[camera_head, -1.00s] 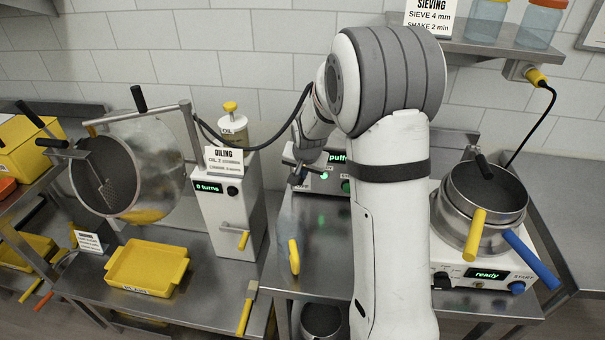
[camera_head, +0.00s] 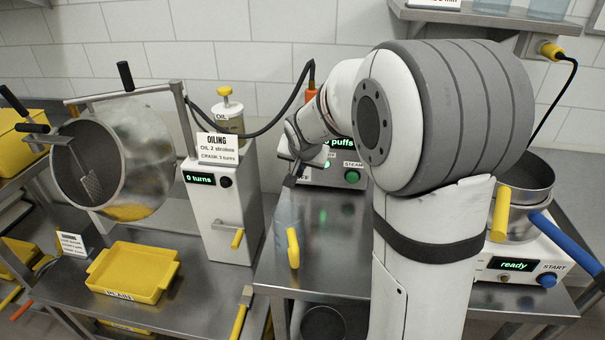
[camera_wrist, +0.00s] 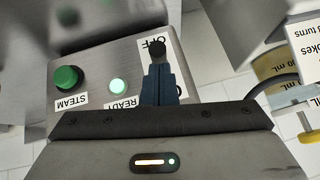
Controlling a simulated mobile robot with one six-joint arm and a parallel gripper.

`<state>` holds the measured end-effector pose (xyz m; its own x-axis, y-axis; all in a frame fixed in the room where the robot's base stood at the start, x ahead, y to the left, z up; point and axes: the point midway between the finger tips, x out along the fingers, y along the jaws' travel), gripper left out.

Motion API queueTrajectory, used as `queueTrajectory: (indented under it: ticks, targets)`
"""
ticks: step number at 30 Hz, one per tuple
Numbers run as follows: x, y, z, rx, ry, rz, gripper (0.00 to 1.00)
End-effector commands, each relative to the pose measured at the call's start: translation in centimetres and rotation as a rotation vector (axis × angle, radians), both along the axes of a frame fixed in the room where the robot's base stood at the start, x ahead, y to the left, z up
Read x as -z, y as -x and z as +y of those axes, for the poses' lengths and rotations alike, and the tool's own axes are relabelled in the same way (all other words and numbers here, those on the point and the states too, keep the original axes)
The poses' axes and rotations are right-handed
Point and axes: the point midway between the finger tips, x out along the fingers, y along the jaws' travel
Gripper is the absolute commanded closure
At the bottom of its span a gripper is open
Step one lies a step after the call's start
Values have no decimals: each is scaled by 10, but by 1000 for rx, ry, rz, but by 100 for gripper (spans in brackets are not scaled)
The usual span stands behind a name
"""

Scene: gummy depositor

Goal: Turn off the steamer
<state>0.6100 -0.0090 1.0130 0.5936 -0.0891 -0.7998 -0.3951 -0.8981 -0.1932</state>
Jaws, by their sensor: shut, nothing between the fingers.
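The steamer (camera_head: 338,178) is a metal box behind my arm, with a green "puffs" display and a green STEAM button (camera_head: 352,176). In the wrist view its panel (camera_wrist: 97,60) shows the STEAM button (camera_wrist: 67,78), a lit READY lamp (camera_wrist: 117,86) and a black knob or switch (camera_wrist: 156,48) by an OFF label. My gripper (camera_wrist: 160,82) is shut and empty, its dark blue fingertips right at the black switch; whether they touch it I cannot tell. In the head view my gripper (camera_head: 291,180) is at the steamer's left side.
A white oiling machine (camera_head: 222,205) stands left, with a drum (camera_head: 140,170) and yellow tray (camera_head: 133,272) beyond. A yellow-handled container (camera_head: 288,235) sits before the steamer. A pot machine reading "ready" (camera_head: 520,262) stands right. A black cable (camera_head: 265,135) hangs behind.

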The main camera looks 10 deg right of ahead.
Motion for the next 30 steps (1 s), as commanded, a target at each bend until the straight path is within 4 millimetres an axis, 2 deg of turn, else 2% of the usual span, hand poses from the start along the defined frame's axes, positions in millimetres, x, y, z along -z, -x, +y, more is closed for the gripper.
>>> queueTrajectory:
  ticks: [1, 7, 21, 30]
  targets:
    - [13, 1, 2, -5, 7, -19, 100]
    - [17, 4, 8, -12, 33, -85, 100]
    - [23, 10, 8, -9, 96, -242, 100]
    - [17, 11, 12, -13, 96, -241, 100]
